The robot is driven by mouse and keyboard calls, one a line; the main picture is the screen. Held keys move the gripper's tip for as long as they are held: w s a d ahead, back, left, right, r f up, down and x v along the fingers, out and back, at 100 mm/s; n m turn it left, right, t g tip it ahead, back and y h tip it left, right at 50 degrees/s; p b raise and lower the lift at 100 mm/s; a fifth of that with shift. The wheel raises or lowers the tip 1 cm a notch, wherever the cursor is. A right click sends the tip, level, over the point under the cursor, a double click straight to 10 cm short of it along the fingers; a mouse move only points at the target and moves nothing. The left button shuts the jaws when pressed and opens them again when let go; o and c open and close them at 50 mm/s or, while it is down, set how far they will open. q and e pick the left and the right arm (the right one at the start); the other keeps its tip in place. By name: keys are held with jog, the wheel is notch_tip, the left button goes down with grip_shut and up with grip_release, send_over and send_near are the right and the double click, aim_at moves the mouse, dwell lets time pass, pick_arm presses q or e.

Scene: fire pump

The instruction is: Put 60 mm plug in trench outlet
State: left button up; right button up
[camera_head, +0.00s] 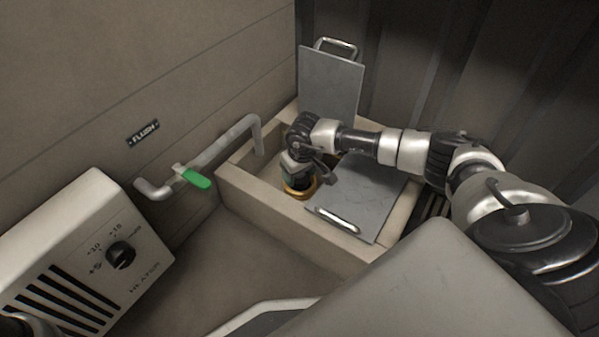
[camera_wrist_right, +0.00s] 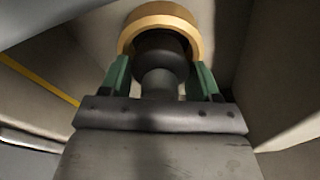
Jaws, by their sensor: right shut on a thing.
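My right gripper (camera_head: 300,183) reaches down into the open part of the trench (camera_head: 340,243), a box with a pale rim against the wall. In the right wrist view its green fingers (camera_wrist_right: 160,82) are shut on the dark stem of the plug (camera_wrist_right: 160,58). An orange-yellow ring (camera_wrist_right: 165,20) surrounds the plug's dark wide end; it also shows in the head view (camera_head: 300,193) below the fingers. I cannot tell whether this ring belongs to the plug or to the outlet. The outlet is otherwise not clearly visible. My left gripper is not in view.
One grey cover plate (camera_head: 331,82) stands upright behind the trench; another (camera_head: 368,195) lies over its right part. A heater box (camera_head: 85,250) stands at the left.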

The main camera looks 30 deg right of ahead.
jog(key=shift+f, duration=0.35)
jog(key=o, duration=1)
